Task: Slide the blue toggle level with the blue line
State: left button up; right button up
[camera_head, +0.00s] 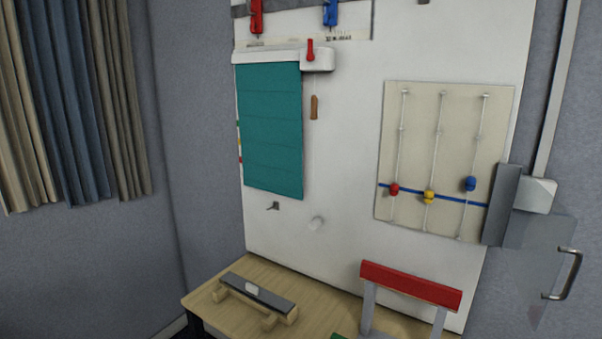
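A cream panel (414,111) with three thin upright rods hangs on the right part of the white board. The blue toggle (470,184) is on the right rod, a little above the blue line (450,200). The blue line runs across the lower part of the panel. The red toggle (394,189) on the left rod and the yellow toggle (429,197) on the middle rod both overlap the line. Neither of my grippers is in view.
A grey block and white box (535,195) stand close to the panel's right edge, above a metal handle (570,274). A red-topped chair back (410,284) rises below the panel. A wooden table (210,299) and teal blind (270,130) are left.

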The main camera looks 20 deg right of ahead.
aim_at(470, 182)
jog(key=l+z, duration=0.1)
jog(key=z, duration=0.25)
jog(key=l+z, duration=0.1)
jog(key=z, duration=0.3)
jog(key=i+z, duration=0.1)
jog(key=z, duration=0.25)
